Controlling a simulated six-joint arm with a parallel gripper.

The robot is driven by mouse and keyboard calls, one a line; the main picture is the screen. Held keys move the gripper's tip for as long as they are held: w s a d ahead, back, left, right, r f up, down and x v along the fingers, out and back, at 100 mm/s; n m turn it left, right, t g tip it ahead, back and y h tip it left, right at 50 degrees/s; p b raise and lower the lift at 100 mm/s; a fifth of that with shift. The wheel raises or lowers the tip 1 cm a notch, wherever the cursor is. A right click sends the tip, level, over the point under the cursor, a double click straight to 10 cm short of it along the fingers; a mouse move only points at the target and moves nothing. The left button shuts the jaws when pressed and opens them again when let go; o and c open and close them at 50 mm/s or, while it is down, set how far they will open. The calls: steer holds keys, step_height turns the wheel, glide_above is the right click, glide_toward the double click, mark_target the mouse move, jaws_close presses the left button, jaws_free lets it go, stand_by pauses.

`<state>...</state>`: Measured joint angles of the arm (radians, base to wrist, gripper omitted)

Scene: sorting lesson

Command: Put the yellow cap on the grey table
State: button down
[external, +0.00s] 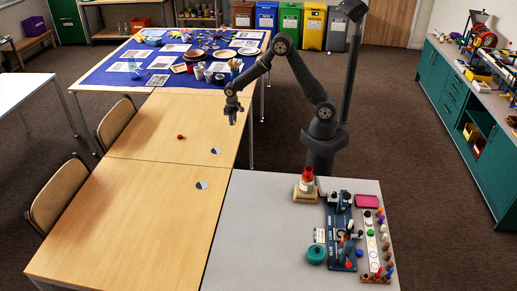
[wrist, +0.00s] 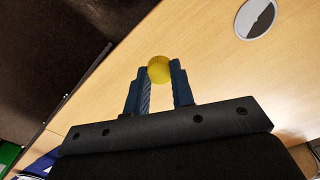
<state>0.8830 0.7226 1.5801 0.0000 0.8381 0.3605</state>
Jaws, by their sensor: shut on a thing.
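The yellow cap (wrist: 160,69) sits between the two blue fingertips of my gripper (external: 232,118) in the wrist view. My gripper is shut on it and holds it over the wooden table (external: 137,165), near that table's right edge. In the external view the cap is too small or hidden to make out. The grey table (external: 262,235) stands at the front, to the right of the wooden table and nearer the camera. My gripper is away from it, farther back and to the left.
A small red piece (external: 180,137) lies on the wooden table. The grey table's right half bears a blue rack (external: 341,232), a row of coloured pieces, a green round container (external: 316,254) and a cone stack (external: 306,185). Its left half is clear.

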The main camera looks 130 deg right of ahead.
steer(key=w+a+r+n, duration=0.1)
steer(key=w+a+n, duration=0.2)
steer(key=w+a, duration=0.55)
steer(key=w+a+n, duration=0.3)
steer(key=a, duration=1)
steer(key=w+a+r+n, duration=0.1)
steer(key=w+a+n, duration=0.35)
steer(key=a, duration=0.65)
steer(key=n, duration=0.7)
glide_above(305, 219)
steer(key=f, duration=0.7)
steer(key=shift+d, duration=0.4)
steer(key=shift+a+f, duration=0.35)
steer(key=shift+a, duration=0.05)
steer(key=shift+f, duration=1.85)
steer(key=shift+f, duration=0.15)
